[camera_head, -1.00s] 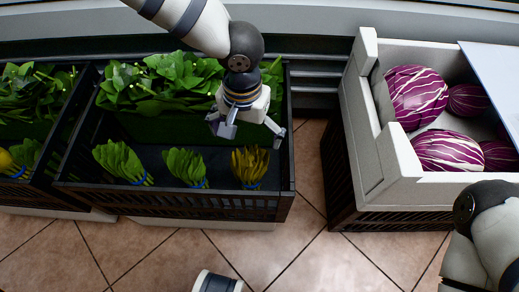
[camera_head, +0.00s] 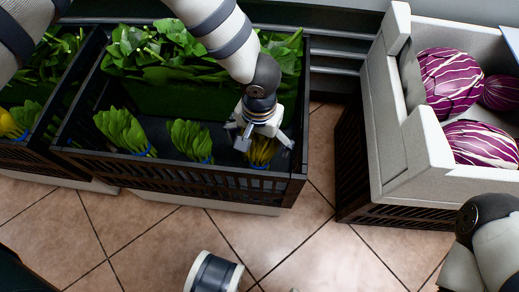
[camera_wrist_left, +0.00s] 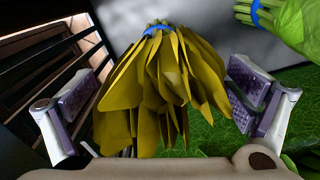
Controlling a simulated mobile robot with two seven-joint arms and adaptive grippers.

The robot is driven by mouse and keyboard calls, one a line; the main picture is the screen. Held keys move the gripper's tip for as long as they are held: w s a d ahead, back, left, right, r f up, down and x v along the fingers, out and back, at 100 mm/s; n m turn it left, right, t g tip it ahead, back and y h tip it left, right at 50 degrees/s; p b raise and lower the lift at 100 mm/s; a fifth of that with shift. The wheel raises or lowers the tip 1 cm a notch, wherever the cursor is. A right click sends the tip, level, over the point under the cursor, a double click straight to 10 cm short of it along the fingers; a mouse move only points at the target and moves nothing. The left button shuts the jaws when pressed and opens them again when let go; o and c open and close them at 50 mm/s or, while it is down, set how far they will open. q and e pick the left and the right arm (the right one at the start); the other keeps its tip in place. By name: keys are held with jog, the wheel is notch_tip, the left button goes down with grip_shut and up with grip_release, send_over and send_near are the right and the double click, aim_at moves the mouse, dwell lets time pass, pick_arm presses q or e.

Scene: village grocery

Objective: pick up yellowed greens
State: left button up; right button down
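The yellowed greens (camera_head: 262,150) are an olive-yellow bunch with a blue band, at the right end of the front row in the black crate. In the left wrist view the yellowed bunch (camera_wrist_left: 165,85) hangs between the two spread fingers, with gaps on both sides. My left gripper (camera_head: 264,140) is open right over the bunch and hides much of it in the head view; it also shows in the left wrist view (camera_wrist_left: 160,105). My right arm shows at the lower right, but its gripper is out of view.
Two green bunches, one in the middle (camera_head: 191,141) and one further left (camera_head: 125,131), lie in the same crate (camera_head: 180,180). Leafy greens (camera_head: 165,50) fill its back. A light crate (camera_head: 398,165) of purple-striped cabbages (camera_head: 448,80) stands right. Tiled floor (camera_head: 130,225) lies in front.

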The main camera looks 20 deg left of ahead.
pick_arm(q)
jog(key=shift+s, duration=0.1)
jog(key=c, duration=1.5)
jog(key=shift+c, duration=0.2)
